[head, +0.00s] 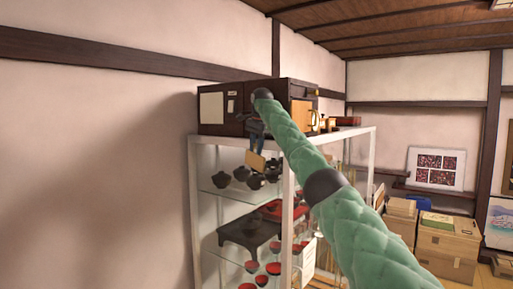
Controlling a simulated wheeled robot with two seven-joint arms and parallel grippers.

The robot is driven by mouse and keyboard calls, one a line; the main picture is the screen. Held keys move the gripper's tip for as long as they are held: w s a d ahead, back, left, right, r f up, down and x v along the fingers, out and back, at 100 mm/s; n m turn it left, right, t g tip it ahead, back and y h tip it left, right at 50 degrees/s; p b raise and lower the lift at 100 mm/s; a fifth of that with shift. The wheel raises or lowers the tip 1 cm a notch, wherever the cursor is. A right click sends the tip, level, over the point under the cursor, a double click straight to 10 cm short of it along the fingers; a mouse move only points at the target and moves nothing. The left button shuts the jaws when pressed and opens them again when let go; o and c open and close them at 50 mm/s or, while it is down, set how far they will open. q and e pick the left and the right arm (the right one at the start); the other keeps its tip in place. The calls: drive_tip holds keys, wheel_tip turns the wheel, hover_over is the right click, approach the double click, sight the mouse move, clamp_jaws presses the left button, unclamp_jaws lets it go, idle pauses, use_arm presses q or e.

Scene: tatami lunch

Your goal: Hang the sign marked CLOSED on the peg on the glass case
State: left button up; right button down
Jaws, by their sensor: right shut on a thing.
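The glass case (193,215) stands in the middle, with a pale frame and clear shelves. My right arm reaches from the lower right up to its top front. My right gripper (256,146) is dark and points down in front of the case's upper edge. It is shut on a small tan sign (255,161), which hangs tilted below the fingers, before the upper shelf. No lettering on the sign can be read at this size. I cannot make out the peg; my gripper and arm cover part of the case front. My left gripper is out of view.
A dark wooden chest (225,108) sits on top of the case. Dark lidded bowls (221,180), a black footed tray (245,233) and red cups (273,268) fill the shelves. Cardboard boxes (447,242) stand at the right. The wall left of the case is clear.

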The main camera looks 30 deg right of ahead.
drive_tip(key=c, duration=0.9)
unclamp_jaws()
drive_tip(key=shift+w+a, duration=0.1)
drive_tip(key=shift+r, duration=0.5)
drive_tip(key=r, duration=0.2)
drive_tip(key=s+r+b, duration=0.1)
drive_tip(key=r, duration=0.2)
drive_tip(key=shift+s, duration=0.1)
drive_tip(key=shift+s+r, duration=0.15)
drive_tip(key=shift+r, duration=0.7)
